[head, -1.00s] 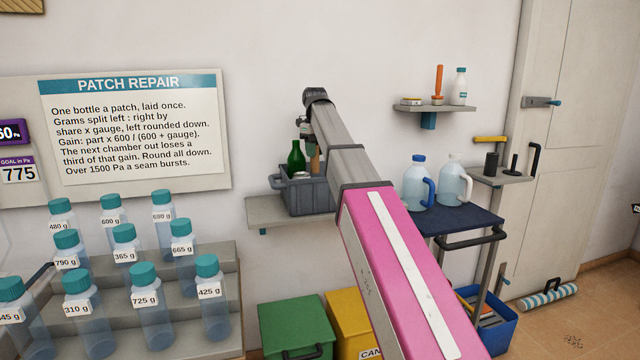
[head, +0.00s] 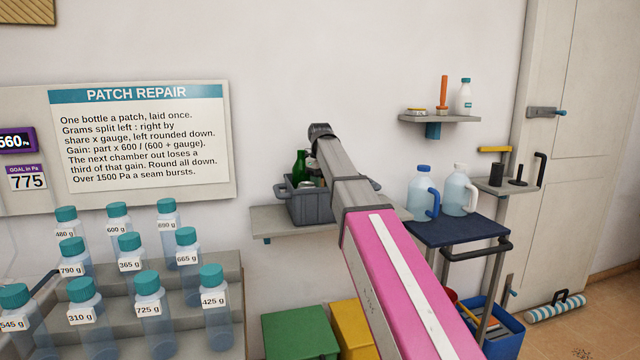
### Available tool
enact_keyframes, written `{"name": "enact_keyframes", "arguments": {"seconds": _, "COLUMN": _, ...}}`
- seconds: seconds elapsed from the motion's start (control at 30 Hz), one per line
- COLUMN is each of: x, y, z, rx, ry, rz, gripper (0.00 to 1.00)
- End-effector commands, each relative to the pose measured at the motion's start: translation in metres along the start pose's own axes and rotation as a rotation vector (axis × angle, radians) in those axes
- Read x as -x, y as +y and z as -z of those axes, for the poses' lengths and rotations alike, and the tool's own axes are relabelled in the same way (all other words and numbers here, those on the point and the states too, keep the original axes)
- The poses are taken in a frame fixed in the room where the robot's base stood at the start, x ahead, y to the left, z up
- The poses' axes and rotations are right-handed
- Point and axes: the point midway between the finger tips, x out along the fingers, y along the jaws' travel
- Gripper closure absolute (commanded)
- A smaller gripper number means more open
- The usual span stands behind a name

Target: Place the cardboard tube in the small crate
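The small grey crate (head: 311,208) sits on a wall shelf in the middle of the head view. A green bottle (head: 299,167) stands up out of it, with a pale item beside it. The far end of my arm is over the crate's right part and hides some of its inside. My gripper (head: 313,162) is mostly hidden behind my own arm, low over the crate, and its fingers cannot be made out. I cannot make out the cardboard tube now; the arm covers the place where a brown piece showed before.
The crate's shelf (head: 268,224) has free room left of the crate. To the right, two jugs (head: 422,197) stand on a dark blue table (head: 455,232). Labelled bottles (head: 152,312) fill a stepped stand at the left. A green box (head: 299,332) is below the shelf.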

Motion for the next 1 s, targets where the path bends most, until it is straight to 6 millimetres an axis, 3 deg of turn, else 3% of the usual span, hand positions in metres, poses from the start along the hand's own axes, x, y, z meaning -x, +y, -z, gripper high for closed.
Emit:
{"name": "enact_keyframes", "arguments": {"seconds": 0.43, "x": -0.009, "y": 0.000, "z": 0.000, "rx": 0.000, "ry": -0.001, "rz": 0.000, "gripper": 0.89}}
{"name": "enact_keyframes", "arguments": {"seconds": 0.47, "x": -0.009, "y": 0.000, "z": 0.000, "rx": 0.000, "ry": -0.001, "rz": 0.000, "gripper": 0.61}}
{"name": "enact_keyframes", "arguments": {"seconds": 0.5, "x": -0.009, "y": 0.000, "z": 0.000, "rx": 0.000, "ry": -0.001, "rz": 0.000, "gripper": 0.56}}
{"name": "enact_keyframes", "arguments": {"seconds": 0.83, "x": -0.006, "y": 0.000, "z": 0.000, "rx": 0.000, "ry": -0.001, "rz": 0.000, "gripper": 0.56}}
{"name": "enact_keyframes", "arguments": {"seconds": 1.0, "x": 0.015, "y": -0.001, "z": -0.001, "rx": 0.000, "ry": -0.002, "rz": 0.001, "gripper": 0.56}}
